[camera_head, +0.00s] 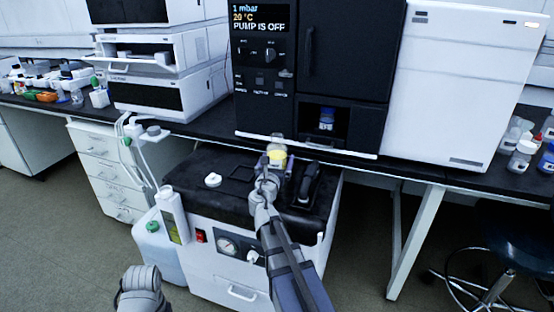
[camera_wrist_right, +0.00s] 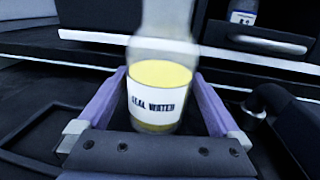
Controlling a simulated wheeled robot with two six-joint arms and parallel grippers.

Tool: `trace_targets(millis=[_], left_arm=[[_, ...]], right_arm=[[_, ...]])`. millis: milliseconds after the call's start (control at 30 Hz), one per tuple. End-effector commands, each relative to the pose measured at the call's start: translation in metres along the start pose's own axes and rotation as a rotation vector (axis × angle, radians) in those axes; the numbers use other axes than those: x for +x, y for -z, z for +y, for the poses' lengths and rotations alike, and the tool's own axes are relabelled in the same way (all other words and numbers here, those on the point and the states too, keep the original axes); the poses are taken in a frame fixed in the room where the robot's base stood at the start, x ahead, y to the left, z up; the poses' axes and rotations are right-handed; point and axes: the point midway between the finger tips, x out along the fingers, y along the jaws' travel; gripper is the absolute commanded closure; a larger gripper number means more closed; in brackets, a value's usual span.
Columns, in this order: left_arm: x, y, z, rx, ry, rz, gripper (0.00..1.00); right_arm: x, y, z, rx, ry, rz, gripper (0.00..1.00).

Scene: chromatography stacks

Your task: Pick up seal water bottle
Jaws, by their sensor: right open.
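The seal water bottle (camera_wrist_right: 156,104) is clear, with yellow contents and a white label reading "SEAL WATER". It is upright between the two purple-grey fingers of my right gripper (camera_wrist_right: 160,88), which is open with small gaps visible on both sides. In the head view the bottle (camera_head: 277,153) shows just past my right gripper (camera_head: 273,170), over the black top of the pump cart; its lower part is hidden. A grey end part of my left arm (camera_head: 143,288) is at the bottom left, away from the bottle; its fingers cannot be made out.
The pump cart (camera_head: 222,268) has a white cap (camera_head: 213,180) and a black handle (camera_head: 309,183) on top, the handle close right of my gripper. Behind it stands a dark cabinet with a small bottle (camera_head: 327,119) in its recess. A stool (camera_head: 505,240) is at right.

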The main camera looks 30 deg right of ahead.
Motion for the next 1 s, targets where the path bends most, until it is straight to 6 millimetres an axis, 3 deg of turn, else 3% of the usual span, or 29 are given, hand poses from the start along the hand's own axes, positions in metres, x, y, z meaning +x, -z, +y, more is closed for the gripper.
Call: trace_targets(millis=[33, 167, 400, 1000], left_arm=[[0.002, 0.0, 0.0, 0.0, 0.0, 0.0, 0.5], [0.001, 0.0, 0.0, 0.0, 0.0, 0.0, 0.5], [0.001, 0.0, 0.0, 0.0, 0.0, 0.0, 0.5], [0.001, 0.0, 0.0, 0.0, 0.0, 0.0, 0.5]], right_arm=[[0.012, 0.002, 0.002, 0.0, 0.001, 0.0, 0.0], [0.028, 0.001, 0.002, 0.0, 0.001, 0.0, 0.0], [0.029, 0.001, 0.001, 0.0, 0.0, 0.0, 0.0], [0.029, 0.001, 0.001, 0.001, 0.0, 0.0, 0.66]])
